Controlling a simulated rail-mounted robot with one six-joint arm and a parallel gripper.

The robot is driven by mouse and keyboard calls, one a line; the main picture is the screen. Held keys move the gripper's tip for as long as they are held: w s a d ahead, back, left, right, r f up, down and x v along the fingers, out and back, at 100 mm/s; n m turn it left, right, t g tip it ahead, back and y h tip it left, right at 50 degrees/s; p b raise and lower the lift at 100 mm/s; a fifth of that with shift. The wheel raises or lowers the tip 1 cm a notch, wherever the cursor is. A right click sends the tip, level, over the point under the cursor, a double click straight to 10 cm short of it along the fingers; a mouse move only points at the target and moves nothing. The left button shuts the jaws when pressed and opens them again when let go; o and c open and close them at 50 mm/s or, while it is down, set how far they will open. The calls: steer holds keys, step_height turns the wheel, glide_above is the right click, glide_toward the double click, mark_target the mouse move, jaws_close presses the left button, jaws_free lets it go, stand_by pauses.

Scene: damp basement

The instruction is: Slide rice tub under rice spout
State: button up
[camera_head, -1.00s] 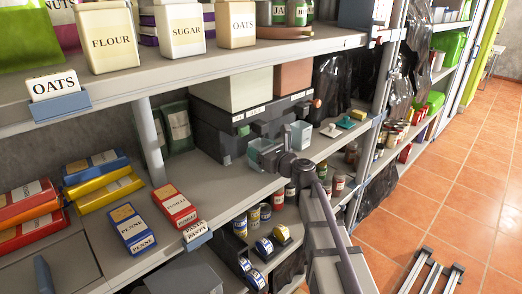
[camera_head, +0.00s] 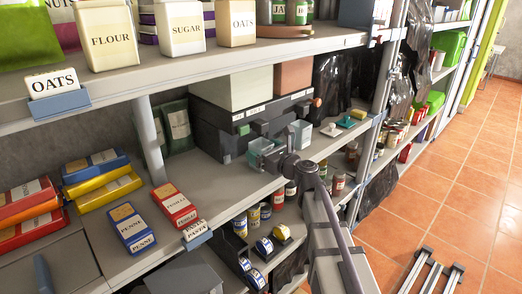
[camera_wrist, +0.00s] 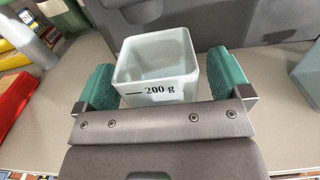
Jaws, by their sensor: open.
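A small pale, open-topped tub marked 200 g (camera_wrist: 158,72) stands upright on the shelf in the wrist view and looks empty. My gripper (camera_wrist: 158,88) is open, with one green-padded finger on each side of the tub. A narrow gap seems to show at the sides; contact is unclear. In the head view my gripper (camera_head: 268,156) is at the front of the dark dispenser (camera_head: 215,125), over the middle shelf. A second clear tub (camera_head: 300,133) stands to the right, and its edge shows in the wrist view (camera_wrist: 309,78). No spout opening is clearly visible, and I cannot tell which is for rice.
A pale hopper (camera_head: 235,85) and a reddish-brown hopper (camera_head: 294,77) sit on the dispenser. Penne (camera_head: 132,228) and red pasta boxes (camera_head: 175,204) lie left on the shelf. Small lidded items (camera_head: 345,122) lie to the right. Jars (camera_head: 265,210) stand below.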

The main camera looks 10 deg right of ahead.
steer(key=v, duration=1)
steer(key=s+a+f+n+g+h+p, duration=0.35)
steer(key=s+f+n+g, duration=0.6)
steer(key=n, duration=1.15)
steer(key=s+r+n+g+h+p, duration=0.2)
steer(key=s+n+g+h+p, duration=0.3)
steer(key=s+n+h+p, duration=0.1)
steer(key=s+n+p, duration=0.1)
steer(key=s+n, duration=0.1)
steer(key=s, duration=0.1)
steer(key=shift+d+r, duration=0.3)
steer(key=shift+g, duration=0.25)
